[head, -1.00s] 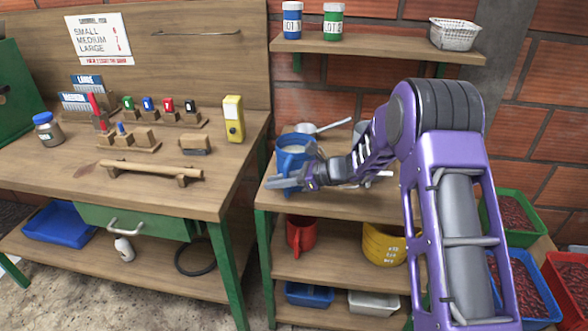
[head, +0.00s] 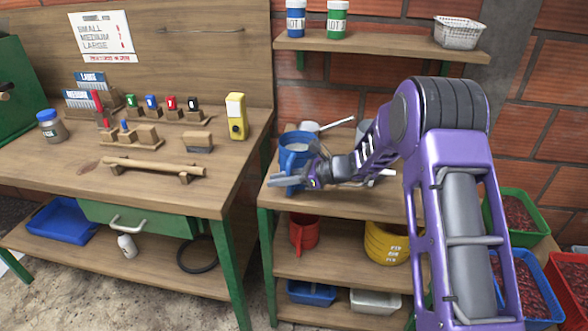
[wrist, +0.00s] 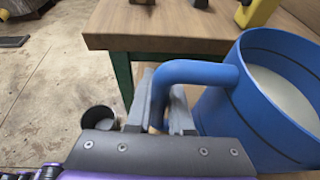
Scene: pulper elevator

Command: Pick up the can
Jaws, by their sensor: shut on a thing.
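The blue can (head: 296,158) is at the left front of the upper shelf of the wooden rack; it has a side handle. In the wrist view the can (wrist: 262,118) fills the right side, with pale grey-white showing inside its rim. My gripper (head: 285,181) is in front of the can in the head view, and my arm reaches in from the right. In the wrist view my gripper (wrist: 160,112) is shut on the can's handle (wrist: 195,73), with a finger on each side. The can's base is hidden, so I cannot tell if it touches the shelf.
A wooden workbench (head: 100,190) with stamps and a yellow device (head: 236,117) stands to the left. A metal scoop (head: 325,125) lies behind the can. A wall shelf (head: 385,50) hangs above.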

